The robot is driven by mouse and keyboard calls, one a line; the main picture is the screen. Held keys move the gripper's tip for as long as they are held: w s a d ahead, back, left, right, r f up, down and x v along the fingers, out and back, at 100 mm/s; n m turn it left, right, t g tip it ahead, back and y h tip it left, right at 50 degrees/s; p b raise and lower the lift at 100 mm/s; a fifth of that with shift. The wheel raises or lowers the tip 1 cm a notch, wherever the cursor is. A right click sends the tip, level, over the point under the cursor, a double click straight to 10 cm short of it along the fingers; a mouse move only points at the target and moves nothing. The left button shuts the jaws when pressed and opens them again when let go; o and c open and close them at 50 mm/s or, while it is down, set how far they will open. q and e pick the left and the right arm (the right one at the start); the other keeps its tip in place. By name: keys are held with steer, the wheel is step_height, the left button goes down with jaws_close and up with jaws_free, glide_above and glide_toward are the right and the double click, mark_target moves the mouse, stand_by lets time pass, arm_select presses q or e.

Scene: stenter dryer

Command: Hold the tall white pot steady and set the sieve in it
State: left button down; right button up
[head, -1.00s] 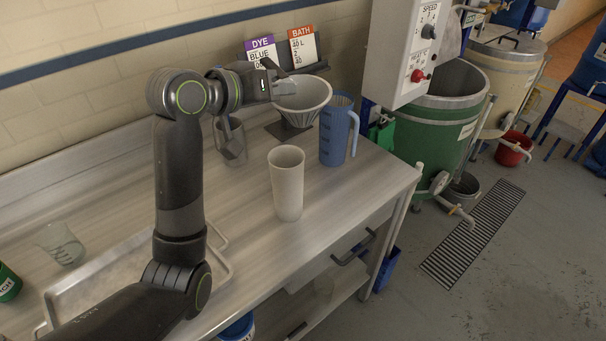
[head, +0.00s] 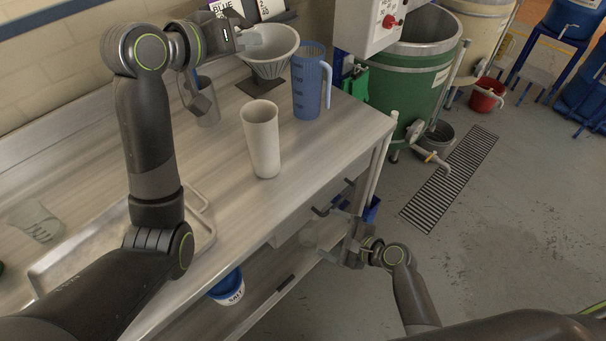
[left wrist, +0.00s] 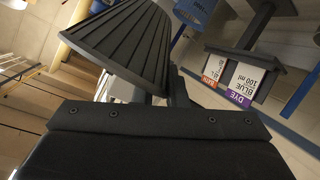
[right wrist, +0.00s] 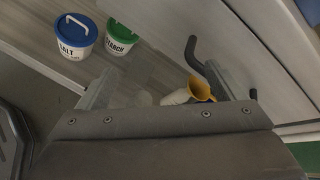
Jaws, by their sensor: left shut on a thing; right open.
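The tall white pot (head: 262,145) stands upright and apart from both grippers on the steel table, nearer the front edge. The sieve (head: 268,58), a pale ribbed cone with a wide open top, is behind it, above a dark square on the table. My left gripper (head: 246,40) is shut on the sieve's rim at its left side. In the left wrist view the sieve (left wrist: 125,45) shows as a dark ribbed cone. My right gripper (head: 352,242) is open and empty, in front of the table and below its top; its fingers also show in the right wrist view (right wrist: 168,92).
A blue jug (head: 307,85) stands right of the sieve and a grey metal jug (head: 206,105) left of it. A shallow tray (head: 75,262) lies at front left. Drawer handles (right wrist: 205,65) are close to my right gripper. Salt (right wrist: 74,35) and starch (right wrist: 121,36) tubs sit below.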

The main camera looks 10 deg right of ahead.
mark_target(265, 152)
steer(key=w+a+r+m+t+y, duration=0.1)
steer(key=w+a+r+m, duration=0.1)
steer(key=r, duration=0.3)
steer(key=w+a+r+m+t+y, duration=0.1)
steer(key=w+a+r+m, duration=0.1)
steer(key=r, duration=0.3)
steer(key=w+a+r+m+t+y, duration=0.1)
steer(key=w+a+r+m+y, duration=0.1)
steer(key=r, duration=0.4)
steer(key=shift+w+a+m+t, duration=0.3)
steer(key=shift+w+m, duration=0.25)
steer(key=shift+m, duration=0.15)
steer(key=shift+w+a+r+m, duration=0.25)
steer(key=shift+w+m, duration=0.05)
steer(key=shift+w, duration=0.15)
steer(key=x, duration=1.1)
steer(key=shift+w, duration=0.15)
